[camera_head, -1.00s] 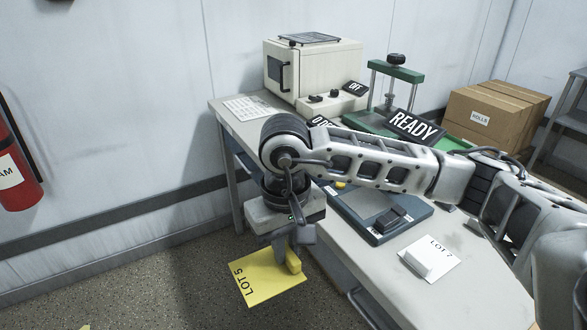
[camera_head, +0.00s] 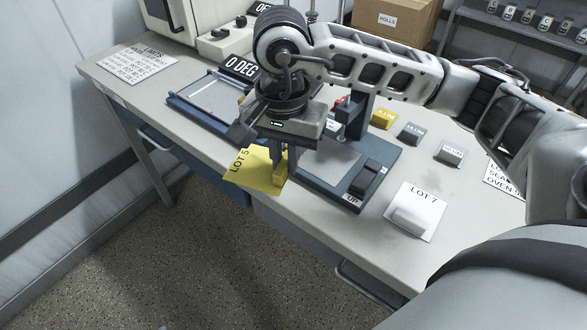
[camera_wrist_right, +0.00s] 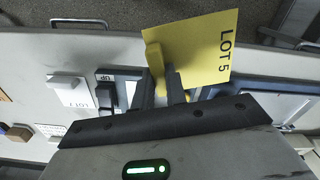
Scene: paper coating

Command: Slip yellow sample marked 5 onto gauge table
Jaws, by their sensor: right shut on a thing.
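My right gripper (camera_head: 282,162) is shut on the yellow grip block of the yellow sample marked LOT 5 (camera_head: 250,170). The sample is held at the table's front edge, left of the grey plate (camera_head: 330,163) of a blue gauge. A dark lever block (camera_head: 369,180) marked UP stands at that gauge's right end. In the right wrist view the sample (camera_wrist_right: 203,48) shows its LOT 5 face beyond the fingers. The arm and gripper hide part of the gauge, and I cannot tell whether the sample touches it. My left gripper is not in view.
A white LOT 7 card (camera_head: 428,198) with a block lies right of the gauge. A second blue device with a pale plate (camera_head: 215,97) is left, near the 0 DEG sign (camera_head: 241,68). Yellow and grey blocks (camera_head: 383,118) stand behind. Open floor lies in front.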

